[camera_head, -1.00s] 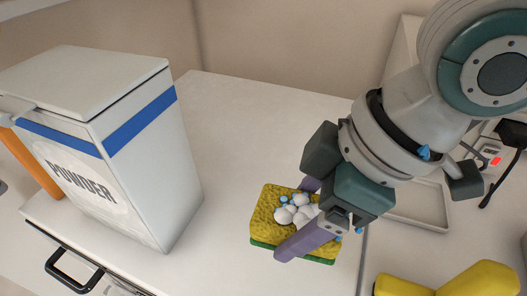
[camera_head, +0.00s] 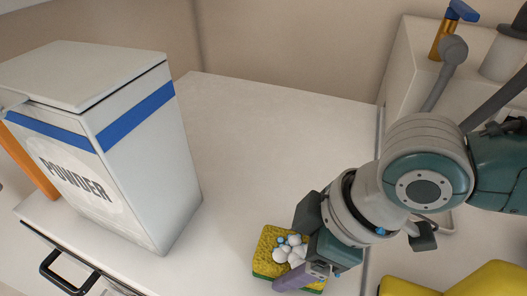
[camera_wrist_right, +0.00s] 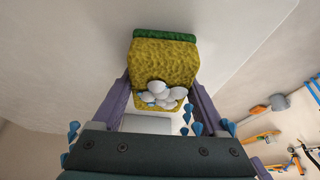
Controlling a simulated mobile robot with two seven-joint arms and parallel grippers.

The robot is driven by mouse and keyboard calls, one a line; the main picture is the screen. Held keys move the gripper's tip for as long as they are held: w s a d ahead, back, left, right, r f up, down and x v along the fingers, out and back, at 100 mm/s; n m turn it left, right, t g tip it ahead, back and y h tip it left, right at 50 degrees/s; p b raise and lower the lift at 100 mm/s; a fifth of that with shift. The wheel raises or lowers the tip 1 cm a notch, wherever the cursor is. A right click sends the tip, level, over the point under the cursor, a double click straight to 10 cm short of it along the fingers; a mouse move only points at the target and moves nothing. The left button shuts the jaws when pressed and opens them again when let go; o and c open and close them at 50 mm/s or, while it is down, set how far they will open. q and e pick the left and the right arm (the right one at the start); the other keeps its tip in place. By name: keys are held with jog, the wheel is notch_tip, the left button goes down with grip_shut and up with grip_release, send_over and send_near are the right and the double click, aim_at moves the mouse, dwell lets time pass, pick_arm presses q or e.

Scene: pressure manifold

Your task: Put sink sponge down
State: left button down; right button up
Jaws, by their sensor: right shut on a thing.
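The sink sponge (camera_head: 268,243) is a yellow block with a green layer and shows low in the middle of the head view. White round lumps with small blue bits sit on its yellow side. My right gripper (camera_head: 296,262) is shut on the sponge, with a purple finger along its near side. The right wrist view shows the sponge (camera_wrist_right: 165,62) between the two purple fingers (camera_wrist_right: 160,95), green layer at the top. I cannot tell whether the sponge touches the white counter (camera_head: 255,130). My left gripper is not in view.
A tall white powder box (camera_head: 150,180) with a blue band stands on the counter at left. A black drawer handle (camera_head: 68,273) is at the front left. A yellow object (camera_head: 460,281) lies at the lower right. The counter's middle and back are clear.

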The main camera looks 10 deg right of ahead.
jog(key=shift+f, duration=0.2)
jog(key=o, duration=1.1)
jog(key=shift+c, duration=0.2)
jog(key=shift+b, duration=0.3)
jog(key=p+v, duration=0.2)
jog(key=v, duration=0.8)
